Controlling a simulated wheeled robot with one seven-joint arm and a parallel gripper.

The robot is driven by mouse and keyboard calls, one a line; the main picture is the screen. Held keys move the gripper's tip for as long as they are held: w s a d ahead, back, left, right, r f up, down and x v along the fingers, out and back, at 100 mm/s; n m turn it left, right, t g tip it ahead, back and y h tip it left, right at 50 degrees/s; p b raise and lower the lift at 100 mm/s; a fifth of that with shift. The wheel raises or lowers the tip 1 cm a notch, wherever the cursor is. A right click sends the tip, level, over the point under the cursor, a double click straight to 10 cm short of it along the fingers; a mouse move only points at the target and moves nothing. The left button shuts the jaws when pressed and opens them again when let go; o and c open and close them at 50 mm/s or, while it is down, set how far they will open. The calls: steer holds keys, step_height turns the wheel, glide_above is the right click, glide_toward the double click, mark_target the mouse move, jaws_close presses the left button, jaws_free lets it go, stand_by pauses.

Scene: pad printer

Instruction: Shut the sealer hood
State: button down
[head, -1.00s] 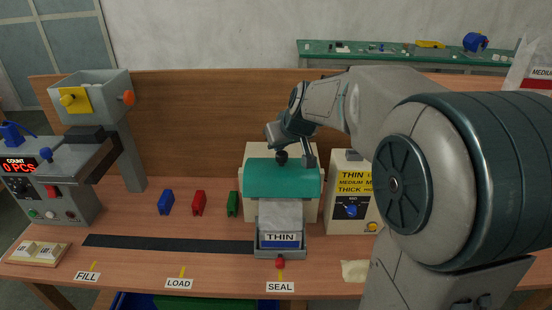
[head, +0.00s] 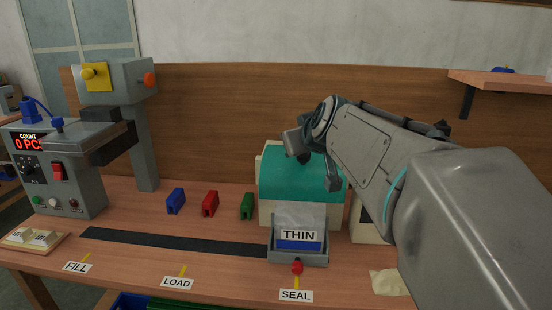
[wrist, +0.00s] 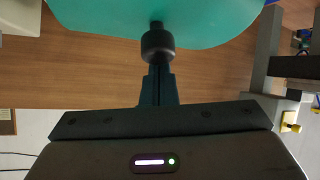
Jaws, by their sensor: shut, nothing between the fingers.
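The teal sealer hood (head: 285,178) sits on the cream sealer body (head: 266,213) at the middle right of the bench in the head view. It shows a broad curved face above the grey tray, and its exact tilt is hard to judge. A black knob (head: 304,158) stands out from its upper part. In the wrist view the knob (wrist: 158,45) projects from the teal hood (wrist: 160,15). My gripper (wrist: 158,72) is shut and empty, its fingertips right at the knob's end; contact cannot be told. The fingers are mostly hidden in the head view.
A pouch labelled THIN (head: 299,236) stands in the grey tray (head: 298,258) before the hood, with a red knob (head: 297,267) in front. Blue (head: 176,201), red (head: 210,203) and green (head: 246,206) pieces stand left. A wooden panel (head: 220,120) rises behind.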

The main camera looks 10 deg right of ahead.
steer(key=shift+s+a+f+t+b, duration=0.15)
steer(key=shift+s+f+t+b, duration=0.65)
steer(key=shift+b, duration=2.3)
steer(key=shift+f+b, duration=0.2)
steer(key=shift+b, duration=0.25)
